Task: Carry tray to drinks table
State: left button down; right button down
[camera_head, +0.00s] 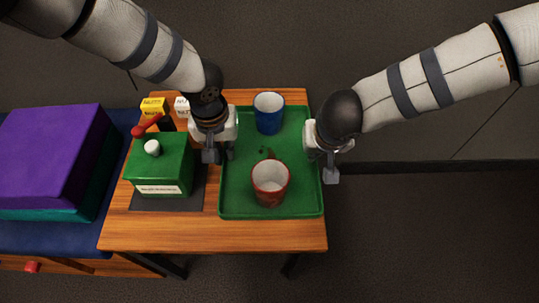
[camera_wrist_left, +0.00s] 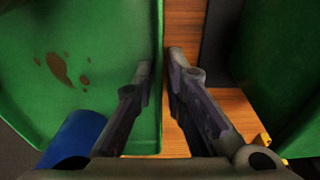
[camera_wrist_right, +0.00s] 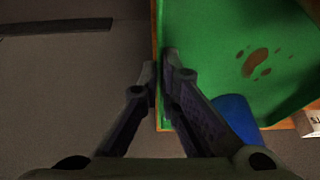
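The green tray (camera_head: 240,209) lies over the right part of a wooden table (camera_head: 150,233); a small gap beneath it cannot be ruled out. A blue cup (camera_head: 269,115) stands upright at its back and a red mug (camera_head: 270,183) nearer its front. Dark reddish-brown spots show on the tray floor. My left gripper (camera_head: 219,156) is at the tray's left rim, one finger on each side of it in the left wrist view (camera_wrist_left: 160,65). My right gripper (camera_head: 322,170) is at the right rim, its fingers close together around it in the right wrist view (camera_wrist_right: 158,65).
A green box (camera_head: 160,165) with a red lever and a white ball stands on a dark mat left of the tray. Yellow (camera_head: 153,107) and white (camera_head: 182,107) small boxes stand behind it. A purple box (camera_head: 50,155) is at far left. Dark floor lies to the right.

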pick_arm(q)
jog(key=shift+r, duration=0.1)
pick_arm(e)
jog(key=shift+r, duration=0.1)
